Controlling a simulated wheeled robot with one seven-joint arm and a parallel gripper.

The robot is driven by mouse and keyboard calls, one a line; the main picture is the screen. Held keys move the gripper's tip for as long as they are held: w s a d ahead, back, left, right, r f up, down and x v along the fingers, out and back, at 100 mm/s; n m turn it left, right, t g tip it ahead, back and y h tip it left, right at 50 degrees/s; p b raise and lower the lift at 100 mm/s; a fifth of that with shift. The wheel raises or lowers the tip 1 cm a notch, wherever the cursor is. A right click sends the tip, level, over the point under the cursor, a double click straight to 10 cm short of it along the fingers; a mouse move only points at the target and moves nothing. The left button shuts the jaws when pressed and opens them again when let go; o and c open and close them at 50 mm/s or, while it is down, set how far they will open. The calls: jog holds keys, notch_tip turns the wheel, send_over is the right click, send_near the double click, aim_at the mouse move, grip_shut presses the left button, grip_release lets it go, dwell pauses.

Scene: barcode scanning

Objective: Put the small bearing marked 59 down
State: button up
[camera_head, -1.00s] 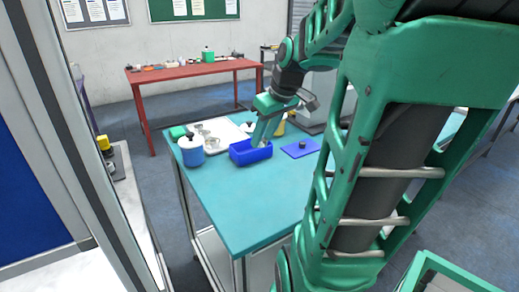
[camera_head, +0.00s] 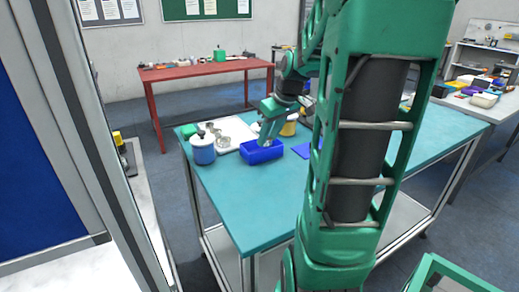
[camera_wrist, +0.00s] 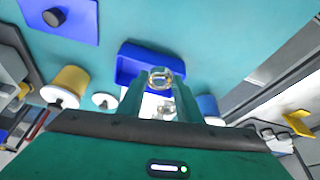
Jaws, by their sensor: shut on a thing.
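My gripper (camera_head: 267,139) hangs over the blue bin (camera_head: 263,155) on the teal table. In the wrist view its two green fingers (camera_wrist: 160,82) are shut on a small shiny ring-shaped bearing (camera_wrist: 160,77). The bearing is at the fingertips, in front of the blue bin's edge (camera_wrist: 127,65) in that view. I cannot read a mark on it, nor tell how high it is above the bin. A second small metallic thing (camera_wrist: 166,110) shows between the fingers, farther back.
A blue mat (camera_wrist: 85,20) with a dark knob-like piece (camera_wrist: 54,16) lies beside the bin. A blue and white canister (camera_head: 203,150), a white tray (camera_head: 232,136) with round parts and a yellow container (camera_head: 289,127) stand nearby. The teal table's front (camera_head: 240,205) is clear.

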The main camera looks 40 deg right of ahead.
jog(key=w+f, duration=0.1)
jog(key=w+d+f, duration=0.1)
jog(key=w, duration=0.1)
jog(key=w+d+f, duration=0.1)
jog(key=shift+w+d, duration=0.2)
jog(key=shift+w, duration=0.1)
jog(key=shift+f, duration=2.05)
jog(key=shift+f, duration=0.1)
jog(key=o, duration=1.2)
jog(key=shift+c, duration=0.2)
jog(key=v, duration=1.2)
jog(key=s+a+f+m+g, duration=0.1)
jog(key=s+a+f+m, duration=0.1)
jog(key=s+a, duration=0.3)
jog(key=s+a+f+m+g, duration=0.2)
jog(key=s+a, duration=0.3)
jog(key=s, duration=0.4)
jog(key=s+a+f+m+g, duration=0.1)
jog(key=s+a+f, duration=0.2)
jog(key=s+a, duration=0.3)
jog(key=shift+s+f+m+g, duration=0.3)
jog(key=shift+s+f+m, duration=0.1)
jog(key=shift+s, duration=0.15)
